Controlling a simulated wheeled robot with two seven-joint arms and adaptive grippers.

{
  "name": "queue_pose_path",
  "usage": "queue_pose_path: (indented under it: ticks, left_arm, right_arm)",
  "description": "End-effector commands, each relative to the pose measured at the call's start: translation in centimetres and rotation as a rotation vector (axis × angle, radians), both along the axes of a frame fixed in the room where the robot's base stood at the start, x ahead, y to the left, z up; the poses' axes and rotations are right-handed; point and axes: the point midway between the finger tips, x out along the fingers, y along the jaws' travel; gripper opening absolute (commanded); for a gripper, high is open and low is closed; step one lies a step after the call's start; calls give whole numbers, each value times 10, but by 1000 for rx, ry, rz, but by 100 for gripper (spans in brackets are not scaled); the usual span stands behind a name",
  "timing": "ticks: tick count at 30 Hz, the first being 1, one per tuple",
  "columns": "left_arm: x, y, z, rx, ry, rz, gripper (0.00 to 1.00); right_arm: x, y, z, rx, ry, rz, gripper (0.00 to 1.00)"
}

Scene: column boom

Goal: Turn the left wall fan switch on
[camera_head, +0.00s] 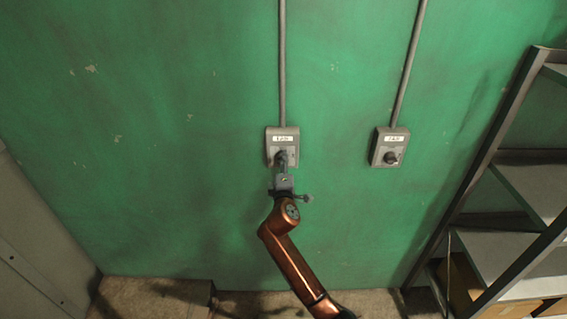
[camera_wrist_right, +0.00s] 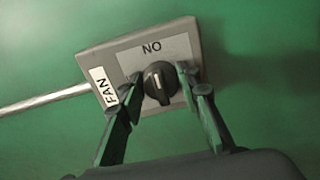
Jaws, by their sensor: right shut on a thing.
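The left wall fan switch (camera_head: 282,138) is a grey box with a white label on the green wall. In the right wrist view, the fan switch box (camera_wrist_right: 130,58) carries a FAN label and letters that look like NO. Its round black knob (camera_wrist_right: 158,82) has a raised ridge running nearly up and down in that view, one end towards the letters. My right gripper (camera_head: 283,161) is at the knob, shut on it, and hides most of it in the head view. In the wrist view the right gripper's fingers (camera_wrist_right: 160,90) flank the knob. My left gripper is not in view.
A second, similar switch (camera_head: 389,147) with a dark knob is on the wall to the right. A conduit (camera_head: 282,60) rises from the left switch. A metal shelf rack (camera_head: 520,185) stands at the right and a grey cabinet (camera_head: 35,245) at the left. The wall between is clear.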

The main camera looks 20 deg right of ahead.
Motion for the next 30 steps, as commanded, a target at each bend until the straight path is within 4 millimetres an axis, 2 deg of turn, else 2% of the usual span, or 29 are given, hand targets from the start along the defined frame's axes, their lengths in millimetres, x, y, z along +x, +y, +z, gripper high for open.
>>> queue_pose_path:
  ticks: [2, 3, 10, 21, 26, 30]
  left_arm:
    - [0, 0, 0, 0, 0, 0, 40]
    - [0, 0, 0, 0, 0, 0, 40]
    - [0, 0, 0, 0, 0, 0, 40]
    - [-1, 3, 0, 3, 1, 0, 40]
    - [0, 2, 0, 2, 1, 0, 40]
    - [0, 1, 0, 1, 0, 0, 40]
  right_arm:
    - [0, 0, -2, 3, 2, 0, 7]
    - [0, 0, -2, 3, 2, 0, 32]
    - [0, 0, -1, 1, 2, 0, 48]
    - [-6, 2, -1, -1, 1, 1, 48]
    - [-30, 9, -1, 3, 0, 1, 48]
    - [-60, 17, -1, 2, 0, 1, 48]
